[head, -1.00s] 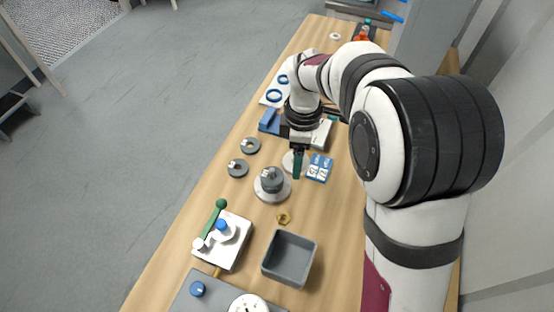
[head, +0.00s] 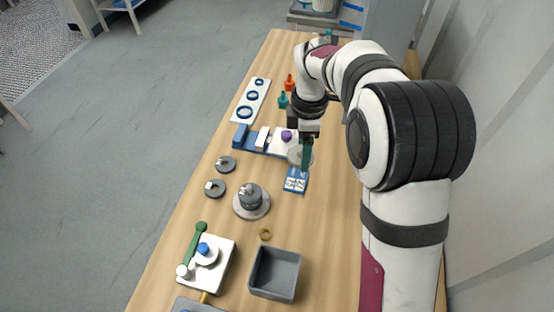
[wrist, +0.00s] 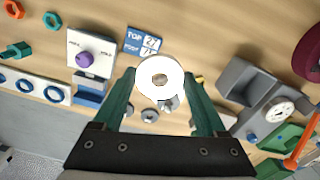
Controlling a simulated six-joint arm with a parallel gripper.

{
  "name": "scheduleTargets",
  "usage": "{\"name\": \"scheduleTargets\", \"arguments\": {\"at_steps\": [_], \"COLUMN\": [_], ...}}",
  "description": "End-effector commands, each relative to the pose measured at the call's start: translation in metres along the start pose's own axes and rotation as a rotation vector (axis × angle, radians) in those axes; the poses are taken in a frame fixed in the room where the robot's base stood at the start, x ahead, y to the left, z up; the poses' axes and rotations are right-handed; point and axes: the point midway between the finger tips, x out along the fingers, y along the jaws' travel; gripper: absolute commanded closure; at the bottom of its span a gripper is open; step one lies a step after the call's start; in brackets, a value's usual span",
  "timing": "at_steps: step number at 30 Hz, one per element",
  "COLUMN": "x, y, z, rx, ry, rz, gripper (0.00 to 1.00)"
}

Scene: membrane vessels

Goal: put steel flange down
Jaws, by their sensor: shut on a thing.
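The steel flange (wrist: 148,72) is a pale round disc with a centre hole. In the wrist view it sits between the tips of my gripper's green fingers (wrist: 160,82), which are shut on it. In the head view my gripper (head: 306,157) points down, with the flange (head: 295,154) partly hidden behind a finger. The flange appears beside the far edge of a blue-and-white card (head: 295,181); its height above the table cannot be told.
A grey stack on a pale round base (head: 252,202) stands nearer, left of the card. Grey rings (head: 226,164), a brass nut (head: 265,234) and a grey bin (head: 275,283) lie around. The table right of the card is bare.

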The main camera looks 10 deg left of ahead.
Motion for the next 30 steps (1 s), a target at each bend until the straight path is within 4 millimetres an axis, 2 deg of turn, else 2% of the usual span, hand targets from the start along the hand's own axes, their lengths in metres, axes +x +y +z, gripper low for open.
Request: {"name": "scheduleTargets", "arguments": {"at_steps": [1, 3, 5, 7, 15, 18, 23, 27, 30], "x": [0.016, 0.033, 0.044, 0.055, 0.104, 0.115, 0.129, 0.156, 0.159], "y": [0.012, 0.027, 0.035, 0.042, 0.063, 0.068, 0.070, 0.069, 0.070], "z": [0.003, 0.007, 0.008, 0.001, -0.077, -0.095, -0.103, -0.102, -0.102], "rx": [0.001, 0.001, 0.000, -0.001, -0.005, -0.003, 0.001, 0.000, 0.001], "ry": [0.000, 0.001, 0.001, 0.002, 0.001, 0.001, 0.001, 0.001, 0.003], "rz": [-0.004, -0.004, -0.002, -0.002, -0.001, 0.000, -0.002, -0.002, 0.001], "gripper": [0.99, 0.99, 0.99, 0.99, 0.99, 0.99, 0.99, 0.99, 0.99]}}
